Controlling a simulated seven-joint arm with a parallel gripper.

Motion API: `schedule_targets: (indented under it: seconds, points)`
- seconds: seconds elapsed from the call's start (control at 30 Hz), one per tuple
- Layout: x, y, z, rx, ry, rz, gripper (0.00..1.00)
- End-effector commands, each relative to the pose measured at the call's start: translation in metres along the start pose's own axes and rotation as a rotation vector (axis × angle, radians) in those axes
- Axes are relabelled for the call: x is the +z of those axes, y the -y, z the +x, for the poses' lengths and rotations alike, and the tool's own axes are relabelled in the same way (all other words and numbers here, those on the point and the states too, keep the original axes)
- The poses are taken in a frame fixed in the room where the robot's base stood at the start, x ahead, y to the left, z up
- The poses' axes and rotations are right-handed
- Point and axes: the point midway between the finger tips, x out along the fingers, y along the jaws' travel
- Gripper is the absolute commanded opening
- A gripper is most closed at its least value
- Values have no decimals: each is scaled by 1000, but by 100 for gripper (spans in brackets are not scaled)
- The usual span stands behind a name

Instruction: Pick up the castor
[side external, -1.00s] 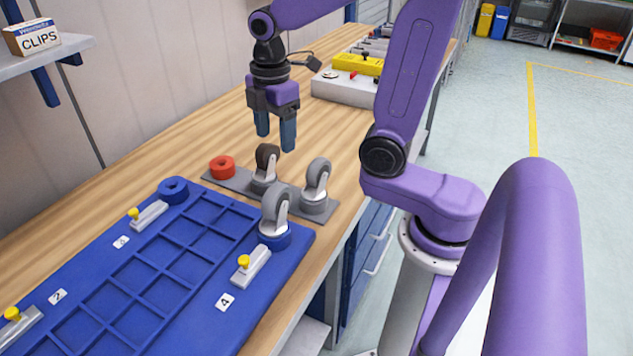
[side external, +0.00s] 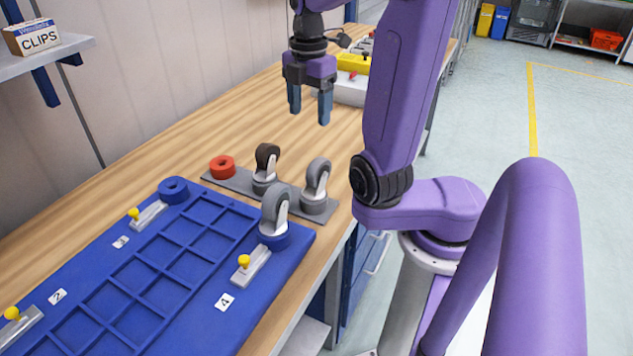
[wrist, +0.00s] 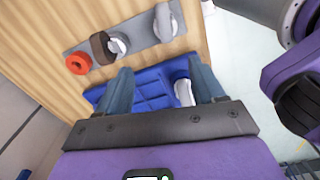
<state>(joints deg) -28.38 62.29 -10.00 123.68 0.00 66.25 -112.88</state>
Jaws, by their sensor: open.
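Three castors show in the side view. A dark-wheeled castor (side external: 266,163) and a grey-wheeled castor (side external: 317,180) stand upright on a grey plate (side external: 235,182). Another grey-wheeled castor (side external: 275,210) stands in a blue ring at the corner of the blue board (side external: 190,215). My gripper (side external: 310,114) is open and empty, fingers down, above the bench beyond the plate. In the wrist view, the dark-wheeled castor (wrist: 101,46) and a grey-wheeled castor (wrist: 164,22) lie ahead of the open fingers. A pale object near the right finger there is unclear.
A red ring (side external: 222,166) sits at the plate's left end. A blue ring (side external: 173,189) and several yellow-knobbed clamps (side external: 244,262) are on the board. A yellow-topped box (side external: 350,75) stands behind my gripper. The wooden bench left of my gripper is clear.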

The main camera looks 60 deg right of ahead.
Motion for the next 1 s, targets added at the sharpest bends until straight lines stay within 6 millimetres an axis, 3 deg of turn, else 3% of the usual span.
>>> schedule_targets:
  seconds: [0.27, 0.8, 1.0]
  points:
    - [8, 8, 4, -5, -2, -8, 68]
    - [7, 10, 99, -8, -4, -7, 68]
    - [8, 9, 117, -4, -2, -7, 68]
